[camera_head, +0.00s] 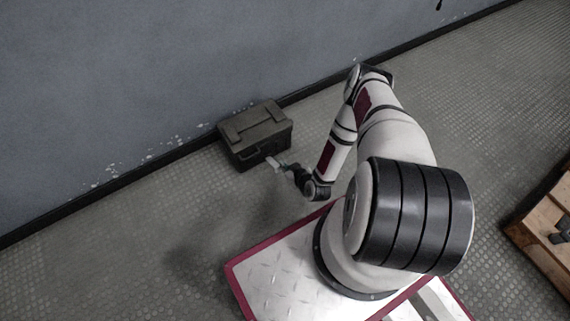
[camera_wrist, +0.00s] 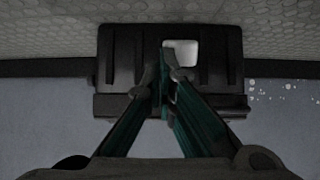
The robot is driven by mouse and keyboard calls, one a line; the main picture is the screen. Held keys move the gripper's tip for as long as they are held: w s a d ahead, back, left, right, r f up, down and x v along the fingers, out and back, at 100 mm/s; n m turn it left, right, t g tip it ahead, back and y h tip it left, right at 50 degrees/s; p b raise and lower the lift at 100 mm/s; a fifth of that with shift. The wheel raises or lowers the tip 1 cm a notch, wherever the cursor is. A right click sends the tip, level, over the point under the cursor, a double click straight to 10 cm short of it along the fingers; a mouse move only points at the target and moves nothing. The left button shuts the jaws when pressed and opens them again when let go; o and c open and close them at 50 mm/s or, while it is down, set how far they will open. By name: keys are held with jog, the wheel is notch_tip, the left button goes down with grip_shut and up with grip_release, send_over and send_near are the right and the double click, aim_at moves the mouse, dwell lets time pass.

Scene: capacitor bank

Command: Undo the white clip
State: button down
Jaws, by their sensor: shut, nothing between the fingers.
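A dark case (camera_head: 257,130) stands on the floor against the wall, its lid down. It fills the middle of the wrist view (camera_wrist: 215,70). The white clip (camera_wrist: 182,54) shows there as a pale, rounded square at the case's upper edge, partly covered by a fingertip. My gripper (camera_head: 283,167) is at the near side of the case. In the wrist view its fingertips (camera_wrist: 164,76) are together, empty, in front of the case and just beside the clip. I cannot tell whether they touch it. A small pale shape by the fingers in the head view is too small to tell apart.
The grey wall (camera_head: 130,75) with its dark skirting is right behind the case. The patterned floor (camera_head: 120,235) is clear to the left of the case. A wooden crate (camera_head: 545,215) stands at the far right, away from my arm.

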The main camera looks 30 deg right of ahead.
jog(key=shift+s, duration=0.15)
dwell(0.4)
jog(key=shift+s+f, duration=0.2)
jog(key=shift+s, duration=0.5)
jog(key=shift+s, duration=0.1)
